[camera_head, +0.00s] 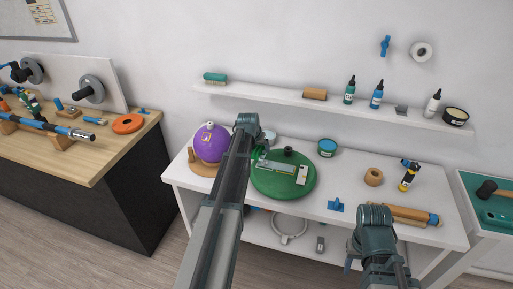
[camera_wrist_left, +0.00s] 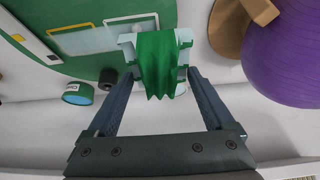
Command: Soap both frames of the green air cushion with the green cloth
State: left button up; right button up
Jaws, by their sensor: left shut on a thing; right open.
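The round green air cushion (camera_head: 285,191) lies on the white table. Two rectangular outlines are on it: one yellow (camera_wrist_left: 75,42) and one whitish (camera_wrist_left: 132,18), close together in the left wrist view. My left gripper (camera_wrist_left: 160,75) is shut on the green cloth (camera_wrist_left: 157,58), which hangs folded over pale jaw pieces beside the cushion's edge. Whether the cloth touches the cushion I cannot tell. In the head view my left arm hides part of the cushion's left side and most of the cloth. My right gripper (camera_head: 372,250) is open and apart, at the table's front right.
A purple ball (camera_head: 210,142) on a wooden stand is left of the cushion. A teal tub (camera_head: 327,147) stands behind it. A wooden ring (camera_head: 373,177), a yellow-black bottle (camera_head: 408,177) and a wooden roller (camera_head: 410,214) are on the right. A wall shelf (camera_head: 330,105) holds bottles.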

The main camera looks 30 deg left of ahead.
pick_arm(q)
jog(key=shift+r+p, duration=1.2)
jog(key=shift+r, duration=0.3)
jog(key=shift+f, duration=0.15)
